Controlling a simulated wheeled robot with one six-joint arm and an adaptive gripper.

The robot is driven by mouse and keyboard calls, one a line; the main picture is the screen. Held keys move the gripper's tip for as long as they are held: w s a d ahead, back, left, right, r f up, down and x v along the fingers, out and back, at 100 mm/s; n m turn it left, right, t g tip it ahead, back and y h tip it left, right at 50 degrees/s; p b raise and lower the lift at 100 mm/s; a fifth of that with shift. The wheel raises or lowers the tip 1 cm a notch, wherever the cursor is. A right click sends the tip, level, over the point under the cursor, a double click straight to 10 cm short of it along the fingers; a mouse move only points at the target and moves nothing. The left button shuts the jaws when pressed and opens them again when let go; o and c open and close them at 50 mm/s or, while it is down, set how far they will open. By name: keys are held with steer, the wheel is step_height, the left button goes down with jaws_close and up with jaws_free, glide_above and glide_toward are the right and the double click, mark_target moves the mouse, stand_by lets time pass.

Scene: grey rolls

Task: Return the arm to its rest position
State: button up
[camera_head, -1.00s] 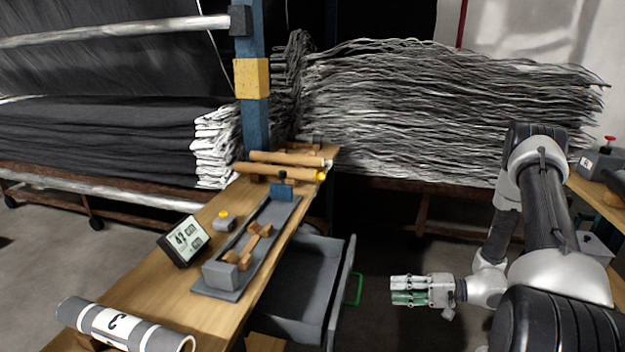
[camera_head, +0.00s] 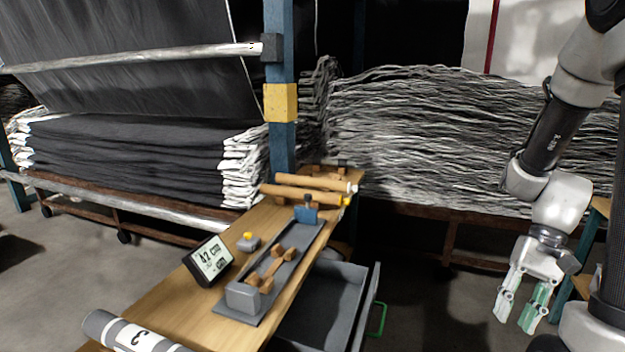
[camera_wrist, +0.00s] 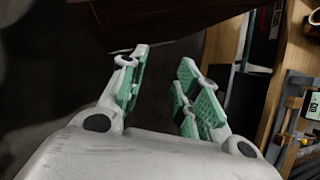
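My gripper (camera_head: 516,311) hangs at the right of the head view, pointing down, with green pads on its fingers. It is open and empty, out over the floor to the right of the bench. In the wrist view the fingers (camera_wrist: 160,92) stand apart with only dark floor between them. My arm rises from the gripper toward the top right of the head view.
A wooden bench (camera_head: 190,312) bears a grey tray (camera_head: 238,297), a display (camera_head: 208,260) and a roll marked C (camera_head: 128,333). A grey drawer (camera_head: 325,305) with a green handle (camera_head: 378,320) stands open. Stacked grey cloth (camera_head: 430,140) lies behind. Floor right of the drawer is clear.

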steer(key=s+a+r+n+t+h, duration=0.1)
steer(key=r+t, duration=0.3)
steer(key=r, duration=0.5)
steer(key=s+a+r+n+t+h, duration=0.1)
steer(key=s+r+n+t+h, duration=0.1)
steer(key=r, duration=0.7)
steer(key=shift+s+a+n+t+h, duration=0.35)
steer(key=shift+n+t+h, duration=0.35)
steer(key=shift+n+t, duration=0.35)
